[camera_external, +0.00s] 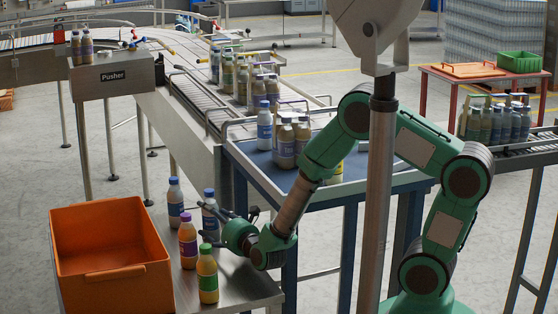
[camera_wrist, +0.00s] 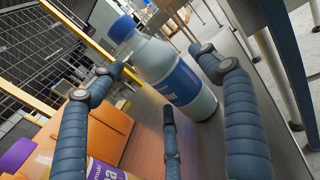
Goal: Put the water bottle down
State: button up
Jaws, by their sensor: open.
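The water bottle, with a blue cap and a blue label, stands upright on the metal side table (camera_external: 240,290); in the external view it (camera_external: 210,210) is just beyond my gripper (camera_external: 222,225). In the wrist view the bottle (camera_wrist: 178,75) shows between the spread fingers of my gripper (camera_wrist: 160,72). The jaws are open, with visible gaps beside the bottle. The bottle's base seems to rest on the metal surface.
A purple-capped bottle (camera_external: 188,242), a green-capped bottle (camera_external: 207,275) and another blue-capped bottle (camera_external: 175,203) stand close by. An orange bin (camera_external: 110,272) is at left. A blue-topped table (camera_external: 262,172) with grouped bottles stands behind. Free table surface is at front right.

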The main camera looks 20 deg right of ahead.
jog(key=p+v, duration=0.1)
jog(key=v, duration=0.9)
jog(key=shift+r, duration=0.1)
dwell(0.6)
jog(key=w+d+r+n+g+y+p, duration=0.1)
jog(key=w+r+n+p, duration=0.15)
jog(key=r+n, duration=0.55)
jog(key=w+d+r+n+g+p, duration=0.1)
jog(key=w+r+n, duration=0.3)
jog(key=r, duration=0.7)
jog(key=s+d+r+n+g+h+b, duration=0.1)
jog(key=s+d+r+n+g, duration=0.1)
jog(key=d+n, duration=0.25)
jog(key=s+d+r+n+g+b, duration=0.1)
jog(key=s+d+r+n+g, duration=0.1)
jog(key=d+n, duration=0.3)
jog(key=s+d+f+n+g+h+b, duration=0.1)
jog(key=s+d+n+g+h, duration=0.4)
jog(key=s+d+n, duration=0.6)
jog(key=s+d, duration=1.1)
jog(key=d, duration=0.1)
jog(key=shift+s+g, duration=0.4)
